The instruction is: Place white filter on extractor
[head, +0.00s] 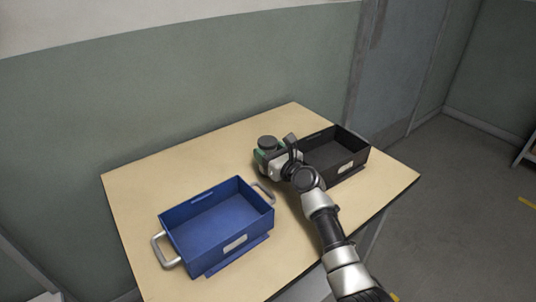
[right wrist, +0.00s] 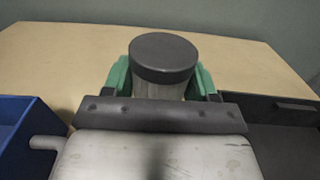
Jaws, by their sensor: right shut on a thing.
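My right gripper (head: 266,152) is over the table between the blue and black crates. Its green fingers, also in the right wrist view (right wrist: 162,80), are shut on a round canister (right wrist: 164,56) with a dark grey flat top and a paler grey side. The canister looks upright, and its dark top also shows in the head view (head: 267,141). Its lower part is hidden by the gripper, so I cannot tell whether it touches the table. I cannot make out a clearly white filter or an extractor. My left gripper is not in view.
A blue crate (head: 241,243) with metal handles stands at the table's front left. A black crate (head: 352,165) stands close right of my right gripper. Both look empty. The wooden table (head: 140,184) has bare room at the back left and right corner. A green-grey wall is behind.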

